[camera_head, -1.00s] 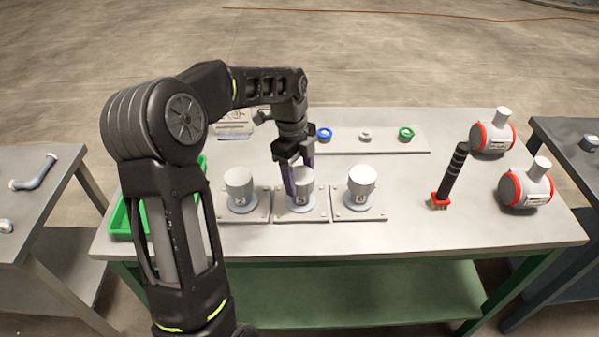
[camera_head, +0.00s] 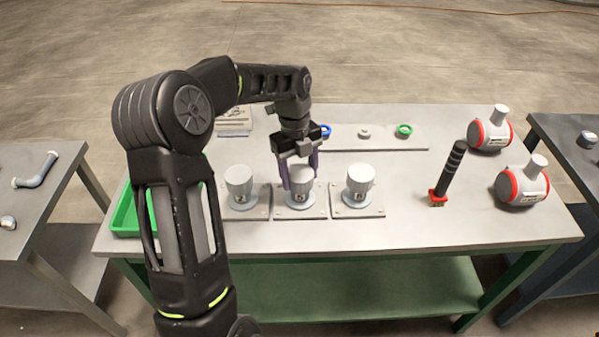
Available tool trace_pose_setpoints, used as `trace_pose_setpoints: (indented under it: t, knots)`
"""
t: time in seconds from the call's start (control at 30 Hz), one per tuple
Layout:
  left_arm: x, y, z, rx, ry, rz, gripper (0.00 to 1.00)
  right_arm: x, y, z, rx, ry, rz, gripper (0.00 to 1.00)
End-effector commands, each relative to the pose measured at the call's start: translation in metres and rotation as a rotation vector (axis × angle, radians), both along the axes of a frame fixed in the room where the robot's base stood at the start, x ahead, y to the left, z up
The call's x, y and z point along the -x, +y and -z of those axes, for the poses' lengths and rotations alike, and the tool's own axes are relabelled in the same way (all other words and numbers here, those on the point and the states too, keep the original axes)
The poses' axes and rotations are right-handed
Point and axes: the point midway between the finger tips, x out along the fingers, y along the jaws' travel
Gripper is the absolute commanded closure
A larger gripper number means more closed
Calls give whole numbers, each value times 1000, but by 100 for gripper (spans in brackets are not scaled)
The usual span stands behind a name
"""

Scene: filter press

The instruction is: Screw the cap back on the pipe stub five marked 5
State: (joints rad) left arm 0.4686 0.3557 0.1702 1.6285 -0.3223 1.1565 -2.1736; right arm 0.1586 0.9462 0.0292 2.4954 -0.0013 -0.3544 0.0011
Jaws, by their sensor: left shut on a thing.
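Three white capped pipe stubs stand upright in a row on square grey base plates on the table: a left stub (camera_head: 239,187), a middle stub (camera_head: 301,193) and a right stub (camera_head: 358,184). Each has a small dark mark on its front, too small to read surely. My left gripper (camera_head: 300,176) points down over the middle stub. Its purple fingers are shut on the white cap (camera_head: 301,174) at the top of that stub, one on each side. Whether the cap is fully seated cannot be told. My right gripper is not in view.
Behind the stubs, a grey strip (camera_head: 385,138) holds a blue ring, a grey piece and a green ring (camera_head: 404,131). A black-handled brush (camera_head: 449,175) and two red-and-white vessels (camera_head: 522,184) stand at right. A green tray (camera_head: 125,217) lies left, partly behind my arm.

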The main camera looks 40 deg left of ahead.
Motion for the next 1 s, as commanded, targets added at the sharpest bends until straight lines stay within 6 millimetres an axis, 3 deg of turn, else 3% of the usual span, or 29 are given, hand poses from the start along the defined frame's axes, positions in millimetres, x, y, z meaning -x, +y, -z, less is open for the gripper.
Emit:
trace_pose_setpoints:
  t: [0.3, 0.57, 0.6, 0.9, 1.0]
  knots:
    - [2, -3, -4, 6, 8, 357, 100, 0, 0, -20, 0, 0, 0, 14]
    - [2, -1, -2, 3, 6, 411, 100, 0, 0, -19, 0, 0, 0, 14]
    - [2, -1, -2, 3, 6, 411, 39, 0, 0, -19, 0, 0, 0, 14]
    - [1, 0, -1, 2, 4, 406, 15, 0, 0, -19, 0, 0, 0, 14]
    - [1, 0, -1, 2, 4, 405, 15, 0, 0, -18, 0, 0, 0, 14]
